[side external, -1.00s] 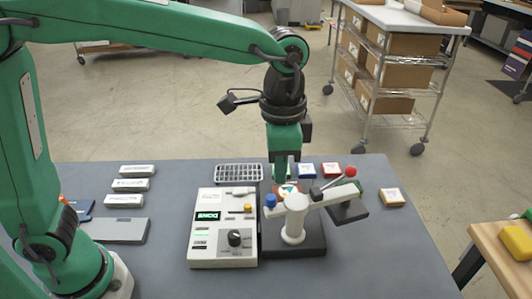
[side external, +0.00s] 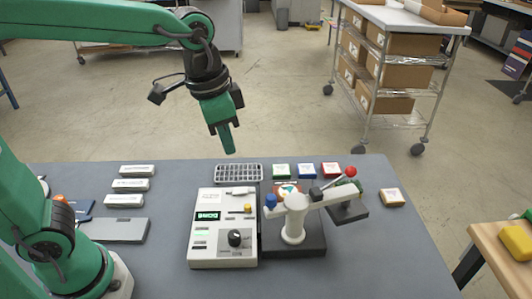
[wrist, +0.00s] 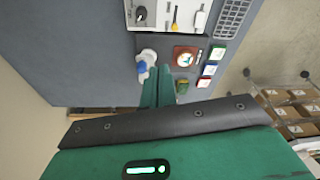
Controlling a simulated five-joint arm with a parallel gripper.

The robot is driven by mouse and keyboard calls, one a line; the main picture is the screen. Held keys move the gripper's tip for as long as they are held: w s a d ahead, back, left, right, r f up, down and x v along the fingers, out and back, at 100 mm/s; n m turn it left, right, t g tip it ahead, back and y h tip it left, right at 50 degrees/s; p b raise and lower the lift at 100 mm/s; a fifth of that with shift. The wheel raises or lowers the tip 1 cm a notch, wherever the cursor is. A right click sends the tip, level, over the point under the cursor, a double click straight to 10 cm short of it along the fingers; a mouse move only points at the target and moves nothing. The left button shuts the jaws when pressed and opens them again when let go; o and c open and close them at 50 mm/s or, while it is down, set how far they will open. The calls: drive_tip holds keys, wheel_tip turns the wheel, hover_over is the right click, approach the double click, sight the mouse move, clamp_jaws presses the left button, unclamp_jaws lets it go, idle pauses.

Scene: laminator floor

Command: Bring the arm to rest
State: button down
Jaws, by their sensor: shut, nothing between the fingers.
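My gripper (side external: 229,146) is green and hangs from my arm above the far edge of the table, over the slotted metal tray. Its fingers are together with nothing between them. In the wrist view the closed fingers (wrist: 158,80) point down toward the bench, with the machines beyond them. The gripper touches nothing that I can see.
On the table (side external: 165,255) stand a white control box (side external: 222,240), a press with a white arm (side external: 293,225) and red knob, and a slotted tray (side external: 239,173). Green, blue and red boxes (side external: 307,171) line the back. A wire cart (side external: 390,80) stands behind.

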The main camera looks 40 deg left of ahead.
drive_tip(key=s+a+f+n+t, duration=0.2)
drive_tip(key=s+a+n, duration=0.3)
drive_tip(key=s+a, duration=0.4)
drive_tip(key=a+t, duration=0.1)
drive_tip(key=a, duration=0.2)
drive_tip(key=shift+f+n+t+y, duration=0.2)
drive_tip(key=shift+n+t+y, duration=0.1)
drive_tip(key=shift+t+y, duration=0.1)
idle(0.4)
